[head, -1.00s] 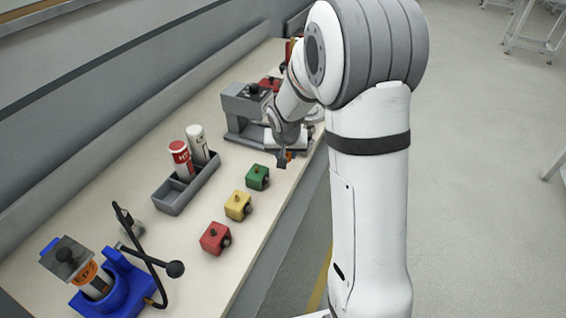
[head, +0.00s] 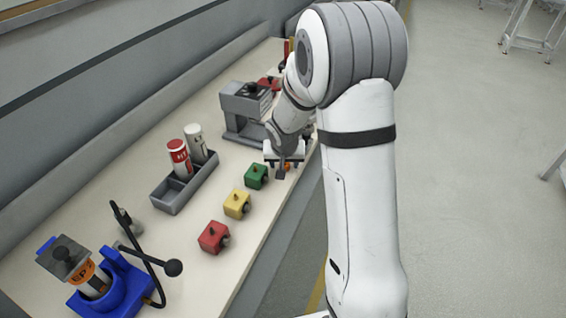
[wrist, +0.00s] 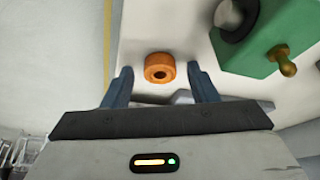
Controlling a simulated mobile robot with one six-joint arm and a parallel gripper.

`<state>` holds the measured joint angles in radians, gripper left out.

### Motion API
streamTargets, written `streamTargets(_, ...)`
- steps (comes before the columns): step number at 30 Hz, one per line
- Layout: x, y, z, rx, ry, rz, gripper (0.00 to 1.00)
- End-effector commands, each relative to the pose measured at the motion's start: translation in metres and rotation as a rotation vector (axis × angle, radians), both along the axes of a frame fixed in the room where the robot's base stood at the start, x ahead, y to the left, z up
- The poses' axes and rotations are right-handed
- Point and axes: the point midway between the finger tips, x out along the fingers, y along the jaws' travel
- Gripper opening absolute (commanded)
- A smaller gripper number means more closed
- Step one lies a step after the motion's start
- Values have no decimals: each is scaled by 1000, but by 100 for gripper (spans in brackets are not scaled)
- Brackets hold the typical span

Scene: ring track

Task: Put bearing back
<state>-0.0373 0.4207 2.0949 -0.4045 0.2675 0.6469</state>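The bearing looks like a small orange ring with a dark hole (wrist: 160,67). It lies on the bench top near the front edge, and in the head view it shows as a small orange spot (head: 287,167) beside the green block. My gripper (wrist: 160,75) is open, with one blue-grey finger to each side of the ring in the wrist view. There is a gap between each finger and the ring. In the head view my gripper (head: 281,170) is low over the bench, just right of the green block, and partly covers the ring.
A green block with a brass knob (wrist: 262,45) is close to my right finger. Yellow (head: 237,204) and red (head: 213,237) blocks stand nearer. A grey tray (head: 170,200) holds two cans. A grey machine (head: 240,105) stands behind; a blue fixture (head: 115,290) is nearest.

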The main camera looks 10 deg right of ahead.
Motion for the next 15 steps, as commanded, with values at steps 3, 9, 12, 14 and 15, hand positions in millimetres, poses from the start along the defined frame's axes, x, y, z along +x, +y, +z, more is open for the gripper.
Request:
streamTargets(3,0,0,0,0,0,0,53)
streamTargets(9,0,1,4,0,0,1,53)
streamTargets(12,-3,2,13,1,-3,-1,53)
streamTargets(14,-7,3,23,0,-4,1,53)
streamTargets(15,-10,4,30,2,-6,0,53)
